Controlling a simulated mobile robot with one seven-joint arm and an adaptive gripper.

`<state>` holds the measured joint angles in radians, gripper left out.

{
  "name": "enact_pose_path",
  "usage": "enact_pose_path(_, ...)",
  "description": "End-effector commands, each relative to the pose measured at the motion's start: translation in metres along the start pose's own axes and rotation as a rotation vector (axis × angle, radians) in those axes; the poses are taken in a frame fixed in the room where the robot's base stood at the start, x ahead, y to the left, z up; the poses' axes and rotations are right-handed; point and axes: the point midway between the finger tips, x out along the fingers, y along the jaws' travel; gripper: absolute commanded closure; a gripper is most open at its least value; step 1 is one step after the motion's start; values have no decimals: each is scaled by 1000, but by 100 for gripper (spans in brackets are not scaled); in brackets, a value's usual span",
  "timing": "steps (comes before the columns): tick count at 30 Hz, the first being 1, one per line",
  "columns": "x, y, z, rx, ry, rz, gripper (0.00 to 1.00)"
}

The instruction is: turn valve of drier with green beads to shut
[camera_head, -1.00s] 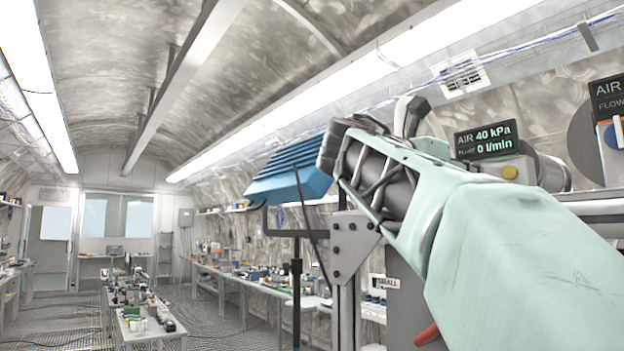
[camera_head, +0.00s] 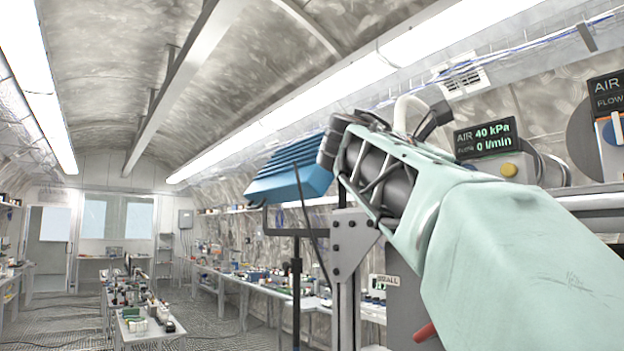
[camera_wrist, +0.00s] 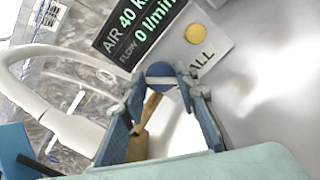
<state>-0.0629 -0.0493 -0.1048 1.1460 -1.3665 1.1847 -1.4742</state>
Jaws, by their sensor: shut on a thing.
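In the wrist view my gripper (camera_wrist: 163,84) has its two blue fingers closed in on a round blue valve knob (camera_wrist: 160,70) with a pale bar across it. A tan piece (camera_wrist: 146,122) shows between the fingers, lower down. The display (camera_wrist: 132,28) beside the knob shows AIR 40 kPa, and in the head view the same display (camera_head: 487,139) reads 0 l/min. I cannot make out green beads in either view.
A yellow button (camera_wrist: 195,33) sits close to the knob. A thick white hose (camera_wrist: 55,105) curves past the fingers at the left. A second display (camera_head: 608,95) is at the far right. A blue ribbed unit (camera_head: 290,170) on a stand is left of my arm.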

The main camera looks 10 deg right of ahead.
Motion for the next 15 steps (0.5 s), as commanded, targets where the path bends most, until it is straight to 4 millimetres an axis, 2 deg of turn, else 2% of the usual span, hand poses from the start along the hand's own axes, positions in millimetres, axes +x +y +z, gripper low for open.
enact_pose_path(15, 0, -2, -2, 465, 0, 0, 96)
